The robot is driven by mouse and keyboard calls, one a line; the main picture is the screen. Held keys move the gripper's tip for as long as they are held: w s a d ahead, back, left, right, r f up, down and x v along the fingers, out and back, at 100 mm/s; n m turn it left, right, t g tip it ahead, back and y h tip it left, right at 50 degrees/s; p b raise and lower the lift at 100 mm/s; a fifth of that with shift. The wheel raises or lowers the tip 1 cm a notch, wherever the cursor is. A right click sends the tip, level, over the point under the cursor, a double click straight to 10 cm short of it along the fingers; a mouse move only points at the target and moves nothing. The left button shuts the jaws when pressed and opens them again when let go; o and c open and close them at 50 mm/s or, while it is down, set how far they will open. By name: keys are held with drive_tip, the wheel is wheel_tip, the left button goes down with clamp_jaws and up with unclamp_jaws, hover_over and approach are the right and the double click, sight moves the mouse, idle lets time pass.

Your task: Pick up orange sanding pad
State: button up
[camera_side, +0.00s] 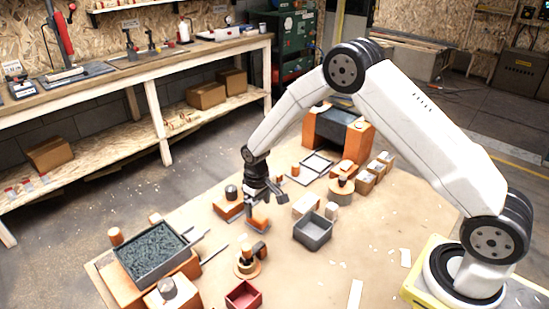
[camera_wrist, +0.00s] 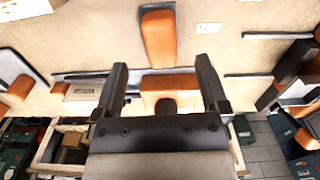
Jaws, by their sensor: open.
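My gripper (camera_side: 266,198) is open over the table, with its fingers pointing down. In the wrist view my gripper (camera_wrist: 160,66) shows two dark fingers spread apart with nothing held between them. An orange block with a dark edge, which looks like the sanding pad (camera_wrist: 159,40), lies just beyond the fingertips. In the side view an orange block (camera_side: 258,223) sits just below my gripper; I cannot tell for certain that it is the same piece. Another orange piece (camera_wrist: 168,86) shows between the fingers, partly hidden by my gripper.
An orange block (camera_side: 227,211) with a dark can on it stands just left of my gripper. A grey open bin (camera_side: 313,236) and a white block (camera_side: 305,205) are to the right. A grey tray (camera_side: 119,263) of dark pieces is at the left, and a red bin (camera_side: 243,299) in front.

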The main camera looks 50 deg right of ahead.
sight(258, 216)
drive_tip(key=shift+f, duration=0.3)
drive_tip(key=shift+f, duration=0.1)
drive_tip(key=shift+f, duration=2.5)
clamp_jaws()
drive_tip(key=shift+r, duration=0.2)
